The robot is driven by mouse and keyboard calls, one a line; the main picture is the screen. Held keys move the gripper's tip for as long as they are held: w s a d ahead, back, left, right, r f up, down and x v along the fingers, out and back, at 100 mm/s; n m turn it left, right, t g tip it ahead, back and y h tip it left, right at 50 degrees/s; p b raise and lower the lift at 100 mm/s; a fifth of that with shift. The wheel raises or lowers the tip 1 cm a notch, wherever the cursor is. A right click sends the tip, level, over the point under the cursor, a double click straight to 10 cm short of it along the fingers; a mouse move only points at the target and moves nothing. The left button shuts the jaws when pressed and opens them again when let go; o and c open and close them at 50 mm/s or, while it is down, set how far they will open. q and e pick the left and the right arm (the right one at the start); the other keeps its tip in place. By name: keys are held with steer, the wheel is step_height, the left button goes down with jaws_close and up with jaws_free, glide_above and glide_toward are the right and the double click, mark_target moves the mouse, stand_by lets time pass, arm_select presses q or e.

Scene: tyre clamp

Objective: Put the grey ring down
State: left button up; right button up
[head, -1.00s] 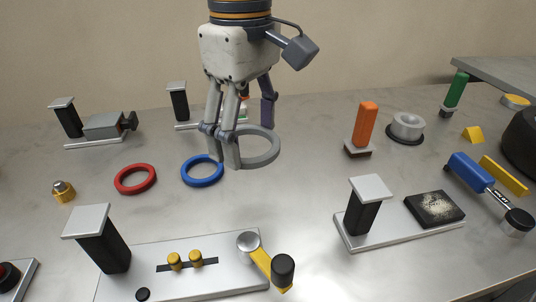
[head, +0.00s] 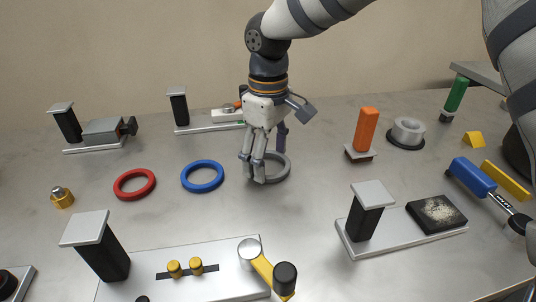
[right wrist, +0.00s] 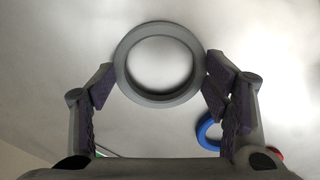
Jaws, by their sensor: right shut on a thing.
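The grey ring (head: 279,174) is low over the table, to the right of the blue ring (head: 202,176). I cannot tell whether it touches the tabletop. My right gripper (head: 268,168) points down and is shut on the grey ring. In the right wrist view the grey ring (right wrist: 160,97) sits between the two fingers, which meet its outer edge on both sides. The near fingers hide part of its left side in the head view. My left gripper is not in view.
The blue ring and a red ring (head: 135,185) lie flat to the left. An orange-handled piece (head: 366,130) and a grey round part (head: 408,131) stand to the right. A plate with yellow knobs (head: 218,284) is in front. Bare table lies between.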

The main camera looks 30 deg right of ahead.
steer(key=shift+f, duration=0.1)
steer(key=o, duration=0.9)
steer(key=shift+o, duration=0.2)
step_height(320, 180, up, 12)
